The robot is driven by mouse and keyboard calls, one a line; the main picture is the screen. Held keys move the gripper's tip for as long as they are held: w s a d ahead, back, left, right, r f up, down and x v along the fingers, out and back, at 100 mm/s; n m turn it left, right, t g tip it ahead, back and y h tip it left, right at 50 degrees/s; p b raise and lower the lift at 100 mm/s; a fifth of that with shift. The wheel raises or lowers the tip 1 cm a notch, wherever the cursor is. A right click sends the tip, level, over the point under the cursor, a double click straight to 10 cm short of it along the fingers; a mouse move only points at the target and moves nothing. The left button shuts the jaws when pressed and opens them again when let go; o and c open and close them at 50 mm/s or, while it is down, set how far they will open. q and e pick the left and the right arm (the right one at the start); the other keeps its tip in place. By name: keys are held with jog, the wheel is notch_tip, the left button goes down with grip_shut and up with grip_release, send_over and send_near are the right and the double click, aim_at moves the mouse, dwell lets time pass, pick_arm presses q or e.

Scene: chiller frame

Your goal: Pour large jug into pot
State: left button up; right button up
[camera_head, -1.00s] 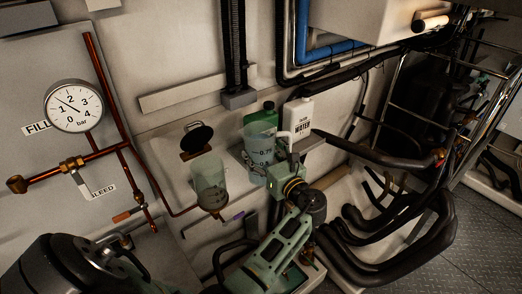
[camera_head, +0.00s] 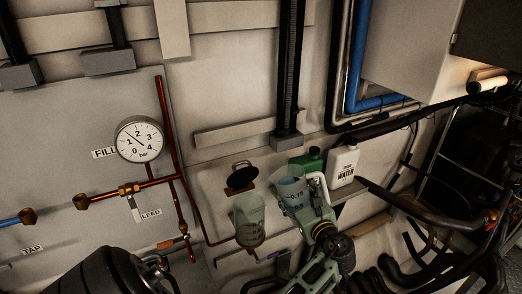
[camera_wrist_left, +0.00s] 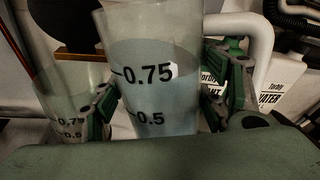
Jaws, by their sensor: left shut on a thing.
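The large jug (camera_head: 291,194) is clear with dark measuring marks and bluish liquid inside. My left gripper (camera_wrist_left: 160,100) is shut on it, with green fingers on both sides; the gripper also shows in the head view (camera_head: 308,218). The jug is held in front of the shelf and leans a little left in the head view. The pot (camera_head: 249,212) is a clear open cup on a brass fitting, left of the jug and slightly lower. It also shows in the left wrist view (camera_wrist_left: 60,95), partly behind a finger. No liquid stream shows. My right gripper is not in view.
A green container (camera_head: 311,158) and a white water bottle (camera_head: 343,166) stand behind and right of the jug. A black round lid (camera_head: 241,177) is above the pot. Copper pipes and a gauge (camera_head: 139,139) are to the left. Thick black hoses (camera_head: 405,205) are at right.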

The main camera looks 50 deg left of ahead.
pick_arm(q)
jog(key=shift+r, duration=0.25)
dwell(0.3)
jog(key=shift+s+a+f+n, duration=0.1)
jog(key=shift+a+f+n, duration=0.05)
jog(key=shift+f+n, duration=0.15)
jog(key=shift+s+a+f+n+h, duration=0.4)
jog(key=shift+s+a+f+n, duration=0.05)
jog(key=shift+f+n, duration=0.15)
jog(key=shift+r, duration=0.1)
jog(key=shift+n+h+p, duration=0.3)
jog(key=shift+n+p, duration=0.2)
jog(key=shift+p, duration=0.1)
jog(key=shift+f, duration=0.2)
